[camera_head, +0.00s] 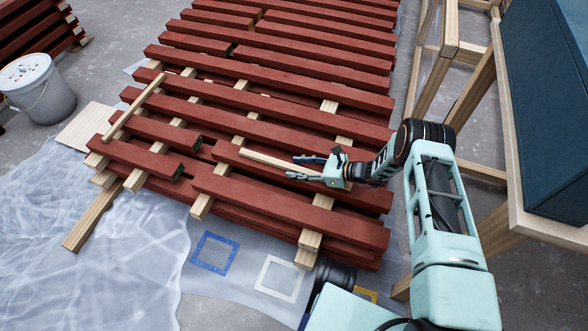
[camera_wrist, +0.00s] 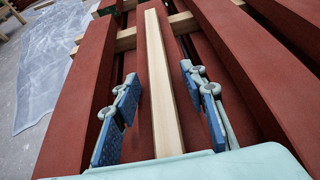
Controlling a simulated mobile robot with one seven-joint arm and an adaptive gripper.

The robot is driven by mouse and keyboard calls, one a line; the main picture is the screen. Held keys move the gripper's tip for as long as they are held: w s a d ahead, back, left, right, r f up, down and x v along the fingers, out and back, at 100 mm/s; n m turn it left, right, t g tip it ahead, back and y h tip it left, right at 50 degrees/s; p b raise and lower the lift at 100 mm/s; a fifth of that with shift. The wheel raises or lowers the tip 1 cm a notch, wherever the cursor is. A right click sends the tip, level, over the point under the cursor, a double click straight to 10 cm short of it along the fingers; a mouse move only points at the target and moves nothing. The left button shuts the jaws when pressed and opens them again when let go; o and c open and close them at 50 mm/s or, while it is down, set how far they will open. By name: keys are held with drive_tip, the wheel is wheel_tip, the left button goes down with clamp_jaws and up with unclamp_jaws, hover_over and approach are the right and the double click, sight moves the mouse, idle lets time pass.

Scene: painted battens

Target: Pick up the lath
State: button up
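A thin pale wooden lath (camera_head: 262,159) lies lengthwise on a red batten in the middle of the stack. In the wrist view the lath (camera_wrist: 163,105) runs away from the palm, between my two fingers. My gripper (camera_head: 294,166) is open, with one finger on each side of the lath's near end. In the wrist view the gripper (camera_wrist: 159,82) shows clear gaps between both blue finger pads and the lath. A second pale strip (camera_head: 135,107) lies across the battens at the left of the stack. The lath's nearest end is hidden by the gripper.
Red battens (camera_head: 270,72) lie in layers on pale cross-pieces, with gaps between them. A white bucket (camera_head: 42,95) stands at the far left. A wooden frame with a dark blue panel (camera_head: 548,90) stands close on the right. Clear sheeting (camera_head: 90,240) covers the floor.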

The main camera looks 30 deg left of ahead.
sight(297, 169)
clamp_jaws()
drive_tip(key=shift+r, duration=0.15)
drive_tip(key=shift+r, duration=0.2)
drive_tip(key=r, duration=0.1)
drive_tip(key=r+p, duration=0.2)
drive_tip(key=shift+s+r, duration=0.25)
drive_tip(key=s+a+r+p, duration=0.1)
drive_tip(key=s+r+p, duration=0.5)
drive_tip(key=s, duration=0.7)
wheel_tip(297, 169, up, 3)
drive_tip(key=shift+s+a+f, duration=0.1)
drive_tip(key=shift+s+a, duration=0.15)
drive_tip(key=shift+a, duration=0.05)
